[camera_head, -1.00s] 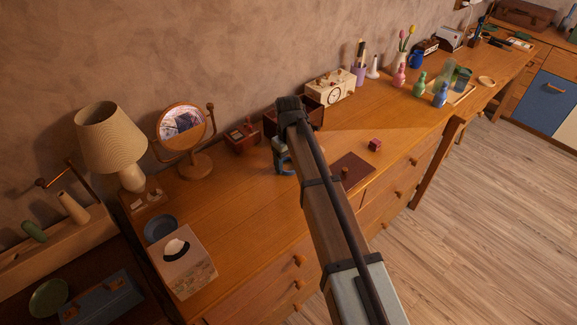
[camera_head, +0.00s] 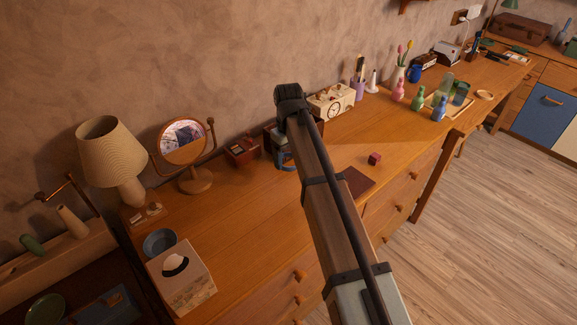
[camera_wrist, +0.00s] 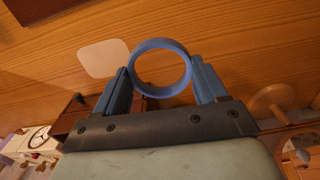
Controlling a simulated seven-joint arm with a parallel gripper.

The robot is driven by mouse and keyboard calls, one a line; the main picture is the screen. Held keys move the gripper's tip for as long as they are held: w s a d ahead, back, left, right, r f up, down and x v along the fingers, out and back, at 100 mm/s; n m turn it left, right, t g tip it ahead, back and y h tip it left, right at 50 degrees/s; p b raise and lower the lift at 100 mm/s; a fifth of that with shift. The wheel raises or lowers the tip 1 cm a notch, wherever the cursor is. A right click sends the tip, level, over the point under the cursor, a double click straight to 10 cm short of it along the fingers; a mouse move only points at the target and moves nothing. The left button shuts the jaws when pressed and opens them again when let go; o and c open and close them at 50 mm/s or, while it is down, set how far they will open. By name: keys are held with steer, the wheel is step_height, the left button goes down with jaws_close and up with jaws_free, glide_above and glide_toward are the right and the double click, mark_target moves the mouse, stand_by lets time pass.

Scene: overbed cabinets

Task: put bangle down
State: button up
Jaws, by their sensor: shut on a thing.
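The bangle (camera_wrist: 160,43) is a blue ring. In the wrist view it sits between the two blue-grey fingers of my gripper (camera_wrist: 161,80), which is shut on it, with its opening facing the camera. Wooden desktop shows through and around the ring. In the head view my arm hides most of my gripper; a blue part of the gripper or bangle shows just left of the arm, in front of an open dark red-brown box. I cannot tell whether the bangle touches the desktop (camera_head: 235,215). A pale rounded square (camera_wrist: 103,59) lies on the desktop beside the bangle in the wrist view.
The round mirror (camera_head: 184,142) and a small red-brown box (camera_head: 241,150) stand left of my gripper. A cream clock (camera_head: 333,100) stands behind to the right. A dark red flat panel (camera_head: 356,181) and a small red cube (camera_head: 375,158) lie right. A tissue box (camera_head: 182,278) is front left.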

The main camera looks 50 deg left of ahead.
steer(key=w+a+r, duration=0.7)
steer(key=w+a, duration=0.4)
steer(key=a, duration=0.2)
steer(key=shift+n, duration=0.4)
steer(key=shift+f, duration=4.6)
steer(key=o, duration=1)
steer(key=shift+f, duration=0.15)
step_height(320, 180, up, 12)
steer(key=shift+r, duration=0.2)
